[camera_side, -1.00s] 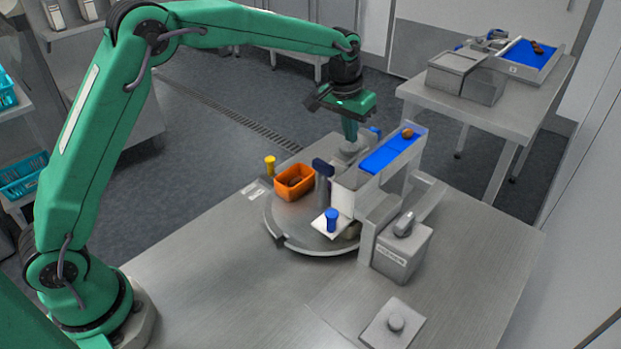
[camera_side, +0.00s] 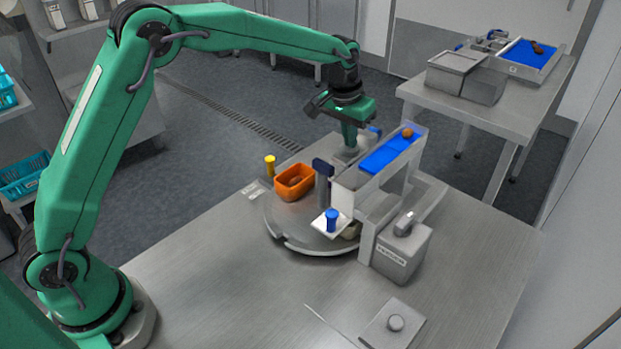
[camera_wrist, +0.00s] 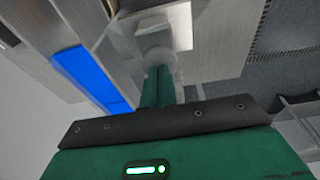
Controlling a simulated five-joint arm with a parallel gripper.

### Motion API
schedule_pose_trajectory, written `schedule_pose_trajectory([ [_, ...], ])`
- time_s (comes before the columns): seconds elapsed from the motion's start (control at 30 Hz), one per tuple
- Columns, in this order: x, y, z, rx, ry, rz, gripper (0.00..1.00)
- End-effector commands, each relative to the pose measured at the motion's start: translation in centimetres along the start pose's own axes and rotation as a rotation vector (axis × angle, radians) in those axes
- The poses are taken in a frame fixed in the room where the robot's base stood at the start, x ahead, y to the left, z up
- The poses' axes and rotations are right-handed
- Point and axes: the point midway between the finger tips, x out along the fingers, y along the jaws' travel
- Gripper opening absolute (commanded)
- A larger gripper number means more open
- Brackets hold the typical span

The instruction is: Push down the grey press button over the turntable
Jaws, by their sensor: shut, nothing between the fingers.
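My gripper (camera_side: 349,147) points down beyond the blue chute, with its green fingers together and nothing between them. In the wrist view its fingertips (camera_wrist: 158,72) overlap a round grey button (camera_wrist: 157,54) on a pale grey block. The fingers cover part of the button. Contact looks close, but I cannot tell whether the button is pressed down. The round grey turntable (camera_side: 288,238) lies left of and below the chute in the side view.
The blue chute (camera_side: 392,150) carries a brown date (camera_side: 407,132) close to my gripper.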

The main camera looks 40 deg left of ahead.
Motion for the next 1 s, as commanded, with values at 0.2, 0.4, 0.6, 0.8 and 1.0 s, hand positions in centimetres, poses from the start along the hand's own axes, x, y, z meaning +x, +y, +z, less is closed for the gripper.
schedule_pose_trajectory([
  [0.2, 0.4, 0.0, 0.1, 0.0, -0.002, 0.0, 0.0],
  [0.4, 0.7, 0.0, 0.1, 0.0, -0.001, 0.0, 0.0],
  [0.6, 1.0, 0.0, 0.2, 0.0, -0.001, 0.0, 0.0],
  [0.8, 1.1, -0.1, 0.2, 0.0, -0.002, 0.0, 0.0],
  [1.0, 1.2, -0.1, 0.3, 0.0, -0.003, -0.001, 0.0],
])
